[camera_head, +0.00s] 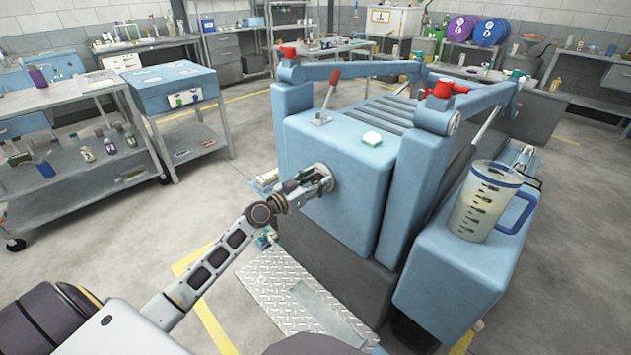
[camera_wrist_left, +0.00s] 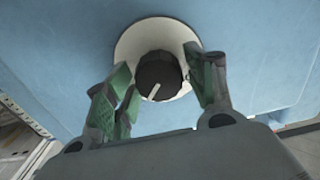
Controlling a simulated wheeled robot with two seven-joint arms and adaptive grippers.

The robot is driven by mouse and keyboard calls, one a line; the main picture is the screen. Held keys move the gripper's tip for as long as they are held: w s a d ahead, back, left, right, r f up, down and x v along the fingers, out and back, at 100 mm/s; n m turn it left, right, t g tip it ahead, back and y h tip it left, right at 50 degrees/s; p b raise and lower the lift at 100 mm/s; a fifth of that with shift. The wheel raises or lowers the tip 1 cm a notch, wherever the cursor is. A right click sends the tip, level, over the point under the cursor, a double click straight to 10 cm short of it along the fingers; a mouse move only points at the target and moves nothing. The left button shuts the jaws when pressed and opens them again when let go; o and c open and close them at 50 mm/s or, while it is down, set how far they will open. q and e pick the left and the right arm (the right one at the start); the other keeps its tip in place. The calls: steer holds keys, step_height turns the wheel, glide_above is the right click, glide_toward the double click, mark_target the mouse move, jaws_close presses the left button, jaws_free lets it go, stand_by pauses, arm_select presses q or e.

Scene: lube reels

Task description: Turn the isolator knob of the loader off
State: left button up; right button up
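The isolator knob (camera_wrist_left: 158,74) is black with a pale pointer line, on a round white plate (camera_wrist_left: 126,48) on the blue face of the loader. In the wrist view the pointer slants toward the lower left. The loader (camera_head: 335,150) is a blue machine with lift arms in the head view. My left gripper (camera_head: 318,182) is at its front face, by the plate; the knob itself is hidden there. In the wrist view my left gripper (camera_wrist_left: 165,85) is open, its green-padded fingers on both sides of the knob, with a gap visible at left. My right gripper is not in view.
A measuring jug (camera_head: 484,200) stands on the loader's right side. A tread plate (camera_head: 285,290) lies below my left arm. A blue cabinet (camera_head: 170,88) stands left; open floor lies between.

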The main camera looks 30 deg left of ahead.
arm_select(q)
steer(key=c, duration=0.7)
